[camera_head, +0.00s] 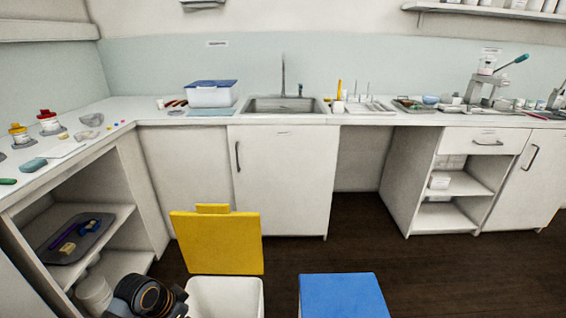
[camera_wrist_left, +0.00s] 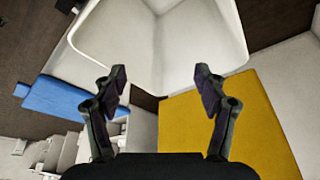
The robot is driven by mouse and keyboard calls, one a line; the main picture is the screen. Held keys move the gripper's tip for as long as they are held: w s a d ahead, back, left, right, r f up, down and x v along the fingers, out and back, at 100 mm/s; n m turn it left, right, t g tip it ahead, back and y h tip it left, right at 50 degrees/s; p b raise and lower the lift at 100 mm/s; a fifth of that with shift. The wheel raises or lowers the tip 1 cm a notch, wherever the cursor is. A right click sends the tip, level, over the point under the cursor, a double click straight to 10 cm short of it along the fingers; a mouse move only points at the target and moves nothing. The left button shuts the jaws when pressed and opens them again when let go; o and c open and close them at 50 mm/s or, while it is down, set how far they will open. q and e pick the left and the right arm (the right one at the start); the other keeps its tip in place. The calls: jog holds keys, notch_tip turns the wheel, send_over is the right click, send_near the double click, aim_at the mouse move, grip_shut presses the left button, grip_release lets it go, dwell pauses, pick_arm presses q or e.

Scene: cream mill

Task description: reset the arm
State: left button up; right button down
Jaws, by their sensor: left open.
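My left arm (camera_head: 148,297) shows at the bottom left of the head view, beside the white bin (camera_head: 240,297) with the raised yellow lid (camera_head: 218,243). My left gripper (camera_wrist_left: 160,76) shows in the left wrist view with its two dark fingers apart and nothing between them. Beyond the fingers are the white bin's pale walls (camera_wrist_left: 105,35) and the yellow lid (camera_wrist_left: 235,125). I cannot tell how far the fingers are from the bin. My right gripper is in neither view.
A blue lid (camera_head: 343,296) stands right of the white bin. The left counter's open shelf holds a dark tray (camera_head: 60,253) with small items. The back counter has a sink (camera_head: 284,105) and a blue-lidded box (camera_head: 212,95). Dark floor (camera_head: 440,270) is clear at the right.

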pick_arm(q)
jog(key=s+d+f+n+y, duration=0.1)
jog(key=s+d+n+y, duration=0.15)
jog(key=s+n, duration=0.75)
jog(key=s+a+f+m+g, duration=0.1)
jog(key=s+f+m, duration=0.1)
jog(key=f, duration=0.8)
jog(key=s+a+f+m, duration=0.1)
jog(key=s+f+m, duration=0.1)
jog(key=f, duration=0.8)
jog(key=s+a+f+g, duration=0.1)
jog(key=s+f, duration=0.4)
jog(key=f, duration=0.3)
jog(key=s+f, duration=0.5)
jog(key=f, duration=0.2)
jog(key=s+r+p, duration=1)
jog(key=r+p, duration=0.3)
jog(key=p, duration=0.7)
jog(key=shift+s+a, duration=0.3)
jog(key=shift+a, duration=0.15)
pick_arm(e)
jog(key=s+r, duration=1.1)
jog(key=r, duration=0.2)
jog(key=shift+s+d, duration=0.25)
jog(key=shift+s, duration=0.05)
pick_arm(q)
jog(key=shift+y, duration=0.25)
